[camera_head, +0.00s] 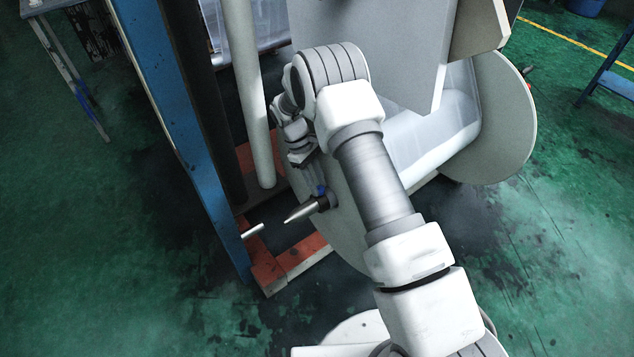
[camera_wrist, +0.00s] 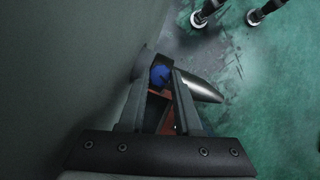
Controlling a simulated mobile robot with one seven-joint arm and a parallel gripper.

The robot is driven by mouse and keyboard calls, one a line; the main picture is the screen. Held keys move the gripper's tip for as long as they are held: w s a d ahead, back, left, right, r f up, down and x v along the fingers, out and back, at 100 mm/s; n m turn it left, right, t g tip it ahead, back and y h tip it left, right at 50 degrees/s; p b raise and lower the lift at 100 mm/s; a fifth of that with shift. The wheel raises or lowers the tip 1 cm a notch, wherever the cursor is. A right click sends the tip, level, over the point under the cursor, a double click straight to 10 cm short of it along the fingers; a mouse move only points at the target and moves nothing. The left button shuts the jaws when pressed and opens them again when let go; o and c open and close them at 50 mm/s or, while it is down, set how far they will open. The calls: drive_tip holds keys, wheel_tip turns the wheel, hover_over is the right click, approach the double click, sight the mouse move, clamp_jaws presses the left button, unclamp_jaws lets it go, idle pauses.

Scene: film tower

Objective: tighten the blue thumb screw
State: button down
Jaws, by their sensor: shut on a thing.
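The blue thumb screw (camera_wrist: 159,75) shows in the wrist view between the tips of my gripper (camera_wrist: 160,82), which is shut on it. In the head view the screw is a small blue spot (camera_head: 321,190) on the dark collar at the base of a tapered metal spindle end (camera_head: 300,212). In the wrist view the metal cone (camera_wrist: 200,88) points right, just beyond the fingers. How far the screw is turned cannot be told.
A pale round flange (camera_head: 345,235) stands close beside the gripper, and a grey wall-like surface (camera_wrist: 60,70) fills the wrist view's left. A blue post (camera_head: 185,130), a white roller (camera_head: 248,90) and an orange base frame (camera_head: 285,265) stand left. Green floor (camera_head: 100,220) is open farther left.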

drive_tip(key=c, duration=0.9)
unclamp_jaws()
drive_tip(key=shift+o, duration=0.2)
drive_tip(key=p+v, duration=0.4)
drive_tip(key=v, duration=1.3)
drive_tip(key=shift+r, duration=0.15)
drive_tip(key=shift+w, duration=0.15)
